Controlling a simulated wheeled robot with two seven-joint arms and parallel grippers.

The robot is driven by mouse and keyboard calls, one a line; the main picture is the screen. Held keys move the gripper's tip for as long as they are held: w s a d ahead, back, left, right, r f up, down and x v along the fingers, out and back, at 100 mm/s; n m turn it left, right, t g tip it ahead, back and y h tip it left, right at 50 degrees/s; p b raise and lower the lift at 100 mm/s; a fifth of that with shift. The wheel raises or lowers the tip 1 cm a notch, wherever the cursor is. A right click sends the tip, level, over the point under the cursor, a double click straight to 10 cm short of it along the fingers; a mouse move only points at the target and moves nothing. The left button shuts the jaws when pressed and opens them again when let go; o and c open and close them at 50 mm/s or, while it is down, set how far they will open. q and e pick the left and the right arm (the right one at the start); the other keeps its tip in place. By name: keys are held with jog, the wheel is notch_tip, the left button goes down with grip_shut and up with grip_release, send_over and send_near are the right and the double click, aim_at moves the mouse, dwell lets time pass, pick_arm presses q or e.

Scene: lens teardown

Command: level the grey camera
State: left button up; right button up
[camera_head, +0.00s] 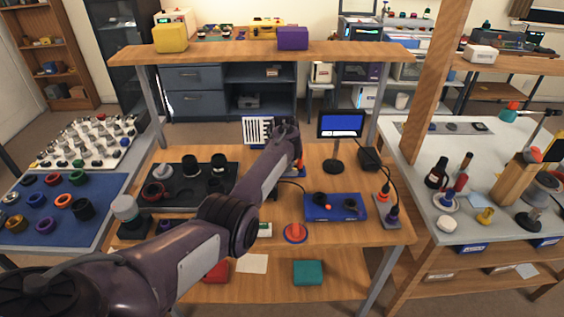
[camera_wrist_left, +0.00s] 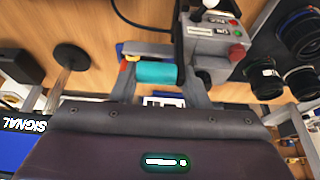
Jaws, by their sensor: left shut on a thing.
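My left arm reaches from the lower left across the wooden bench in the head view. Its gripper (camera_head: 294,156) is low over the bench, between the striped chart and the monitor. In the left wrist view the gripper (camera_wrist_left: 157,64) is shut on a teal cylinder (camera_wrist_left: 157,72) with an orange-yellow end. A grey box (camera_wrist_left: 212,38) with red and green buttons is beside and beyond the right finger. I cannot tell whether this box is the grey camera or whether the cylinder is joined to it. The arm hides part of the bench. My right gripper is not in view.
A monitor (camera_head: 340,126) stands right of the gripper, and a striped chart (camera_head: 257,131) stands behind. A dark tray (camera_head: 176,199) with lens parts lies left. An overhead shelf (camera_head: 230,51) spans the back.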

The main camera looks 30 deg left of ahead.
pick_arm(q)
jog(key=shift+w+d+r, duration=0.2)
jog(key=shift+w+r, duration=0.15)
jog(key=shift+r, duration=0.05)
jog(key=o, duration=1.1)
jog(key=shift+w, duration=0.1)
jog(key=shift+o, duration=0.6)
jog(key=shift+w+d+f, duration=0.1)
jog(key=shift+w+f, duration=0.05)
jog(key=shift+f, duration=0.15)
jog(key=shift+s+f, duration=0.15)
jog(key=shift+s, duration=0.05)
jog(key=shift+s+r, duration=0.2)
jog(key=shift+r, duration=0.3)
jog(key=v, duration=0.6)
jog(key=shift+r, duration=0.3)
jog(key=shift+s+d, duration=0.1)
